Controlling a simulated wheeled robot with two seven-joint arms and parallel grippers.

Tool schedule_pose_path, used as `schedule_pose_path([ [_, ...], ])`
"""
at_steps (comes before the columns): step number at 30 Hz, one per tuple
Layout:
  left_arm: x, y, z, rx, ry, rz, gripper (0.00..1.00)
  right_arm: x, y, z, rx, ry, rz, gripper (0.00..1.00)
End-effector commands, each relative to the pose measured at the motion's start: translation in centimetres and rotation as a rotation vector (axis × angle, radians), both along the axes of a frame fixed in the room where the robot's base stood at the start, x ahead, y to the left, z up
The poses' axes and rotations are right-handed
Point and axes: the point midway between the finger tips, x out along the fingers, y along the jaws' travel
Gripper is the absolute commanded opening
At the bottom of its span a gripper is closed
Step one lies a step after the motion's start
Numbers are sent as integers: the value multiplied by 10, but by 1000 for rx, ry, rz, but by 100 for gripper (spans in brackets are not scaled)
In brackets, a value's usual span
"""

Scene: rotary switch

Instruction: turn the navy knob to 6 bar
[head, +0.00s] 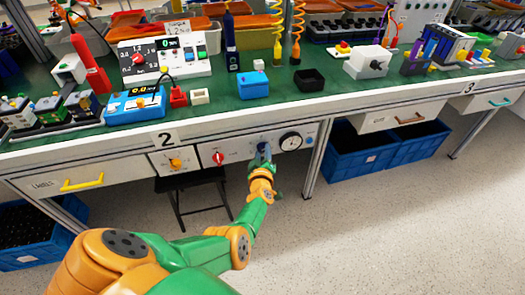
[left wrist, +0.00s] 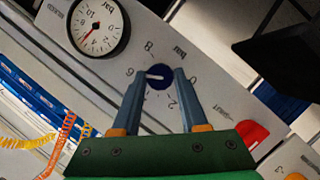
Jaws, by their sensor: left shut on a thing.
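The navy knob (left wrist: 158,76) sits on a pale panel in the left wrist view, with a printed bar scale around it. Its white mark points left, close to the 6 as far as I can tell; the 4 is hidden behind a finger. My left gripper (left wrist: 158,80) is shut on the knob, one finger on each side. In the head view the left gripper (head: 262,158) reaches the panel under the bench edge and mostly hides the knob. A round gauge (left wrist: 98,26) with a red needle is beside the knob; it also shows in the head view (head: 291,141).
The bench edge (head: 330,112) overhangs above. A black stool (head: 195,190) stands below, and blue crates (head: 365,155) are to the right.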

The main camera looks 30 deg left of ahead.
Motion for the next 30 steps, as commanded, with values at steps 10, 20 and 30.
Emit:
schedule_pose_path([
  [10, 0, 0, 1, 15, 15, -1, 0, 0, -1, 2, -1, 0, 0, 50],
  [20, 0, 0, 1, 13, 13, 0, 73, 0, 0, 2, -1, 0, 1, 50],
  [30, -7, -5, 7, 13, 16, -1, 73, 0, 0, 14, 0, 1, 1, 50],
])
